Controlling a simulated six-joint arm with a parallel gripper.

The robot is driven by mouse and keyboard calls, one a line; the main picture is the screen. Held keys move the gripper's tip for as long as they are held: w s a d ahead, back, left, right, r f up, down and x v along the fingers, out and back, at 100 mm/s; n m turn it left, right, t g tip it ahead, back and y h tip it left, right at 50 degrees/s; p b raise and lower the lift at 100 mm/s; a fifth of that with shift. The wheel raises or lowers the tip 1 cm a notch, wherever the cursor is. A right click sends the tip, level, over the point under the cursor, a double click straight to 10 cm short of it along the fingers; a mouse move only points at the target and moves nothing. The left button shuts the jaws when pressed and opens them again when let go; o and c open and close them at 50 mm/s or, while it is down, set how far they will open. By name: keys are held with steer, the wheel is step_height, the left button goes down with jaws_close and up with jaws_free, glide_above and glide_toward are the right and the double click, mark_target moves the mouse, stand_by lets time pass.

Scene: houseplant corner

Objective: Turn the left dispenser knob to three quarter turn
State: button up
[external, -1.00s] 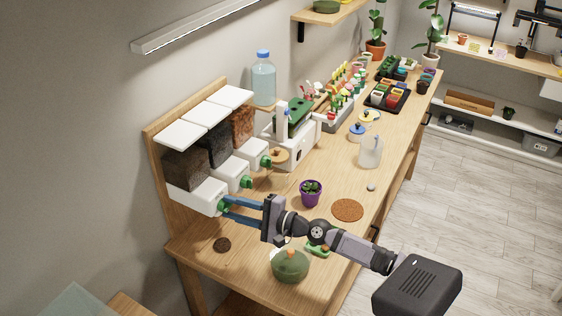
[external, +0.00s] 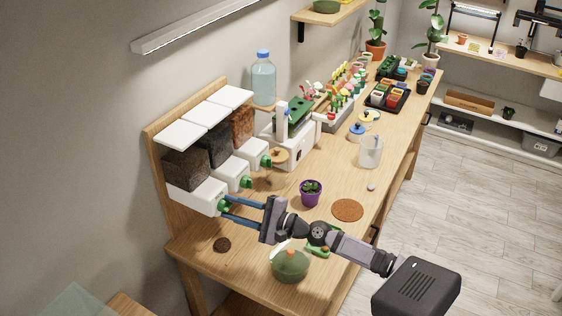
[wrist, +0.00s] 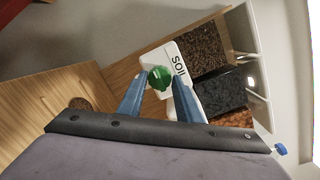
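The left dispenser (external: 190,196) is a white unit with dark brown soil behind its clear front. It reads "SOIL" in the wrist view (wrist: 182,60). Its green knob (wrist: 159,78) faces my gripper; in the external view the knob (external: 223,203) is partly hidden by the fingertips. My gripper (wrist: 159,80) has two blue fingers, one on either side of the knob, with a small gap showing on each side. It is open and holds nothing. In the external view the fingertips (external: 227,206) are at the knob. I cannot tell how far the knob is turned.
Two more dispensers with green knobs (external: 246,182) stand to the right. A green lidded pot (external: 290,265) sits on the bench below my wrist. A purple pot (external: 311,193) with a plant and a cork mat (external: 348,210) lie beyond it. A dark disc (external: 222,245) lies near the left corner.

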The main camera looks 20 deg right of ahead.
steer(key=shift+o, duration=1.4)
steer(key=v, duration=0.7)
steer(key=shift+d, duration=0.15)
